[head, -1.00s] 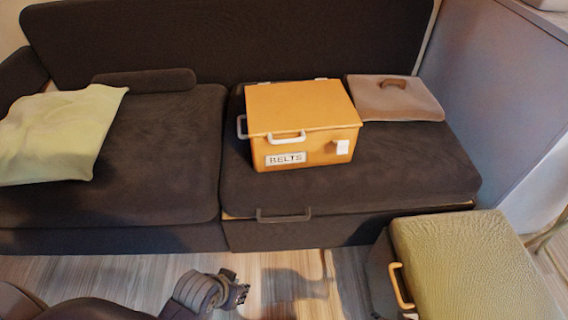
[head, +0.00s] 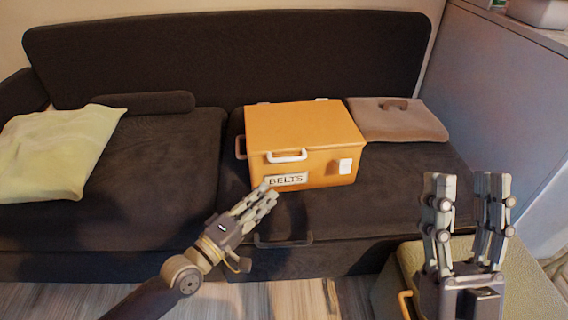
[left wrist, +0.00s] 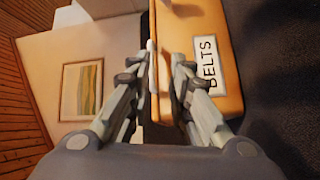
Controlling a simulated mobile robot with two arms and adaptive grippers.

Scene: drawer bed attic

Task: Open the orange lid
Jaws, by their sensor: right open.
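The orange lid (head: 300,122) lies closed on an orange box (head: 322,176) on the dark sofa. A white handle (head: 287,156) is at the lid's front edge, above a "BELTS" label (head: 288,179). My left gripper (head: 269,192) is in front of the box, below the handle, pointing up toward it. In the left wrist view my left gripper (left wrist: 160,72) shows a gap between its fingers, with the box front (left wrist: 222,62) beyond them; contact with the handle cannot be told. My right gripper (head: 466,178) is open and empty, fingers upward, at the right.
A brown flat lid with a handle (head: 395,120) lies on the sofa right of the box. A yellow-green cloth (head: 50,150) lies at the left. A green-topped ottoman (head: 535,290) stands at the lower right. A grey partition (head: 510,85) bounds the right side.

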